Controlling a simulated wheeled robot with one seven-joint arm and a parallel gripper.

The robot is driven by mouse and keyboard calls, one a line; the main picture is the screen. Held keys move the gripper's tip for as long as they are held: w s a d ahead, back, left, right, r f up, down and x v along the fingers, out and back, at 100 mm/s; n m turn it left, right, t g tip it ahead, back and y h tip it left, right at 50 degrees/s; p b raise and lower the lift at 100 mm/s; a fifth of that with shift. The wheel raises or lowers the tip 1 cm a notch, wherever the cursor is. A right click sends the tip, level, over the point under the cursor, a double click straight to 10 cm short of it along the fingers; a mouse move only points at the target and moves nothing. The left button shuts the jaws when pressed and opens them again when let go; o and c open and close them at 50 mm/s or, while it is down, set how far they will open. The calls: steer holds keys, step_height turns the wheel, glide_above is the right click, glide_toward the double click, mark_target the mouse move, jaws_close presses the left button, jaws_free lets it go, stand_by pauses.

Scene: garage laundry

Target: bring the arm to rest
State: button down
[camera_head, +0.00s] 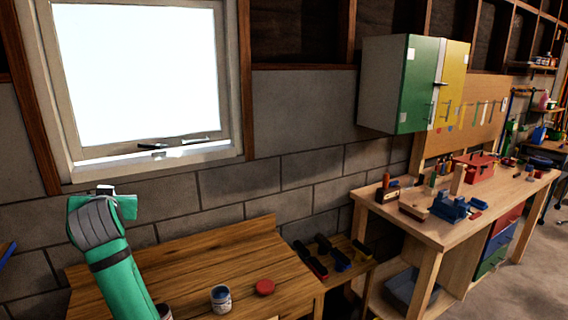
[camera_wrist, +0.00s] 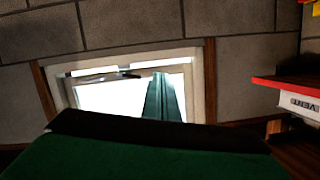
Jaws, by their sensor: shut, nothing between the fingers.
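My arm, green with a grey joint, rises from the bottom left in the head view and stands in front of the wall under the window. Its end is up above the wooden bench (camera_head: 190,265) and touches nothing that I can see. In the wrist view the closed dark green fingers of my gripper (camera_wrist: 163,80) stand out against the bright window, with nothing between them. The fingertips are hard to make out in the head view.
A jar (camera_head: 221,299) and a red lid (camera_head: 265,287) are on the wooden bench below my arm. The window (camera_head: 140,75) is behind it. A workbench (camera_head: 450,232) with tools and a green and yellow cabinet (camera_head: 418,88) are at the right. The air between is clear.

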steer(key=s+d+f+m, duration=0.15)
steer(key=d+f, duration=0.35)
steer(key=f, duration=0.6)
steer(key=s+d+f+t+h, duration=0.15)
steer(key=d+f, duration=0.35)
steer(key=f, duration=0.6)
steer(key=s+d+f+g, duration=0.15)
steer(key=d+f, duration=0.35)
steer(key=f, duration=0.6)
steer(key=s+d+f+t, duration=0.2)
steer(key=s+d+f, duration=0.6)
steer(key=f, duration=0.1)
steer(key=s+d+f+m+h, duration=0.15)
steer(key=s+d+f, duration=0.25)
steer(key=s+d, duration=0.4)
steer(key=s+d+f+h, duration=0.25)
steer(key=s+d, duration=0.25)
steer(key=s, duration=0.6)
steer(key=s+d+r, duration=0.2)
steer(key=s, duration=0.5)
steer(key=s+d+r+h, duration=0.1)
steer(key=s+d+r, duration=0.1)
steer(key=s, duration=0.5)
steer(key=s+d+r+h, duration=0.1)
steer(key=s+d, duration=0.3)
steer(key=s, duration=0.2)
steer(key=shift+s+d+r+t, duration=0.25)
steer(key=shift+s+r+t, duration=0.05)
steer(key=shift+s+r, duration=0.1)
